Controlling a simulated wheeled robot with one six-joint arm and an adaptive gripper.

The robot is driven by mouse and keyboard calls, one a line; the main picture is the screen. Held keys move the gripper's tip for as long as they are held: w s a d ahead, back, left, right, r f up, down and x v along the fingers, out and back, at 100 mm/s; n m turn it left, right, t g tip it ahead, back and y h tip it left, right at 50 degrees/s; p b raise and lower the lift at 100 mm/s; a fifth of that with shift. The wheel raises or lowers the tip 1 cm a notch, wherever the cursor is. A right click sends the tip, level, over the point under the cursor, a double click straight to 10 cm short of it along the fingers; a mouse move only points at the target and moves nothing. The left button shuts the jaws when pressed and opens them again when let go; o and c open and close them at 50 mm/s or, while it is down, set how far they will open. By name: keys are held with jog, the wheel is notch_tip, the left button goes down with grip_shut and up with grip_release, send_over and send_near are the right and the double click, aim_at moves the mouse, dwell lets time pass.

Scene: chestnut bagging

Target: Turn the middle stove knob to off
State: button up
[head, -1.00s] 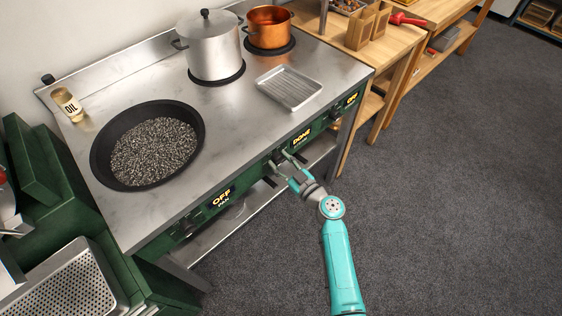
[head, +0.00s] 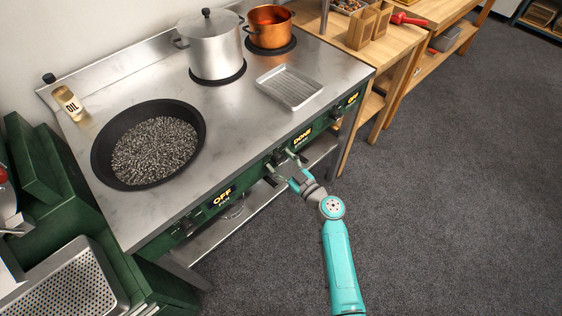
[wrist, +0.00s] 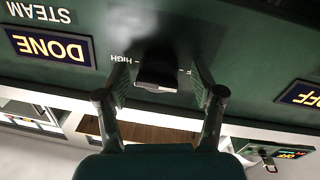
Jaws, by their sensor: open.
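The middle stove knob (wrist: 158,72) is dark and sits on the green front panel, with the word HIGH beside it in the wrist view. My gripper (wrist: 160,82) is open, with one finger on each side of the knob. I cannot tell whether the fingers touch it. In the head view my gripper (head: 284,163) is at the stove front, just below the DONE display (head: 302,134), and hides most of the knob. The DONE display (wrist: 50,47) also shows in the wrist view, upside down, with STEAM by it.
The stove top (head: 235,125) carries a black pan (head: 100,166) of dark pellets, a steel pot (head: 214,45), a copper pot (head: 270,26), a metal tray (head: 290,87) and an oil bottle (head: 68,103). An OFF display (head: 222,197) is left. Open floor lies right.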

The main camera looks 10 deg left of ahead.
jog(key=v, duration=1.2)
dwell(0.3)
jog(key=s+d+f+m+h, duration=0.3)
jog(key=s+d, duration=0.1)
jog(key=s, duration=0.4)
jog(key=s+d+f+m+h, duration=0.2)
jog(key=s+d+m+h, duration=0.15)
jog(key=s, duration=0.45)
jog(key=s+d+f+m+h, duration=0.2)
jog(key=s+d+f+h, duration=0.15)
jog(key=s, duration=0.55)
jog(key=s+d+r+m+t+h, duration=0.1)
jog(key=s+d+r, duration=0.2)
jog(key=s+r, duration=0.5)
jog(key=s+d+r+m+t+h, duration=0.1)
jog(key=s+d+r, duration=0.3)
jog(key=s+r, duration=0.5)
notch_tip(320, 180, up, 4)
jog(key=shift+f+m+t+h, duration=0.1)
jog(key=shift+m+t+h, duration=0.3)
jog(key=shift+m+h, duration=0.35)
